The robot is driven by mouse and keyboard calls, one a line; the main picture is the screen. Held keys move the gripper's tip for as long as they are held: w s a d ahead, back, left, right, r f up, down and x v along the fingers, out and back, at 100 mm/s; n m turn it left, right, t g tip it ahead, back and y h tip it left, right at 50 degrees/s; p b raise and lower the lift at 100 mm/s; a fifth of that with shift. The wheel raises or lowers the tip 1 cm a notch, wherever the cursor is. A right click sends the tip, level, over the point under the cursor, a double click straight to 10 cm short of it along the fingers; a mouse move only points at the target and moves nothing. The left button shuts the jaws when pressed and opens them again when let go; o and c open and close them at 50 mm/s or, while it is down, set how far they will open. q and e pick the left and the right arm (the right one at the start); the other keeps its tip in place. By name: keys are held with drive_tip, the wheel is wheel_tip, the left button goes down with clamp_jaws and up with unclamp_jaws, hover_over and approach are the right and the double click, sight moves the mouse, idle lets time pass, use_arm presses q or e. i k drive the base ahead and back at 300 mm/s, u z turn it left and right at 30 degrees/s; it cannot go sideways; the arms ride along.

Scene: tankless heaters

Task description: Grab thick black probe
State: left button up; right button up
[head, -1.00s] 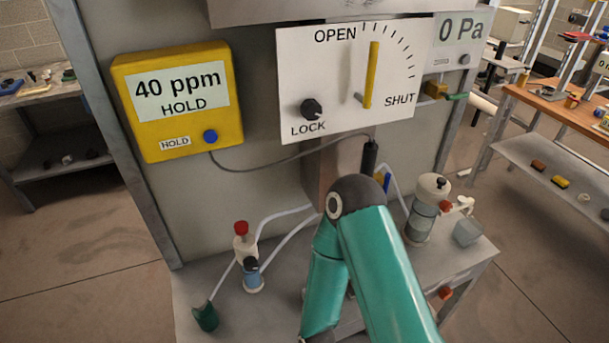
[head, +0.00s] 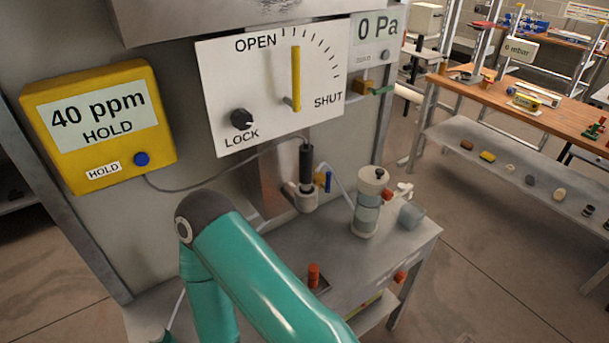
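The thick black probe (head: 306,166) stands upright at the front of the panel, right of the picture's middle. Its lower end sits in or on a pale grey ring-shaped fitting (head: 303,197); I cannot tell how deep. A thin dark cable (head: 215,179) runs from near its top to the yellow meter (head: 100,125), which reads 40 ppm HOLD. A teal link of my arm fills the lower middle, left of the probe and apart from it in the picture. Neither of my grippers is in view.
Above the probe is a white dial plate (head: 270,85) with a yellow lever (head: 295,78). A bottle-like vessel (head: 367,210) and a red-topped item (head: 314,276) stand on the grey bench (head: 385,250). A wooden table (head: 550,113) stands at the right.

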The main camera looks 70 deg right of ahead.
sight(306, 150)
drive_tip(key=z, duration=0.05)
drive_tip(key=k, duration=1.55)
drive_tip(key=z, duration=0.55)
drive_tip(key=i, duration=0.8)
drive_tip(key=z, duration=0.1)
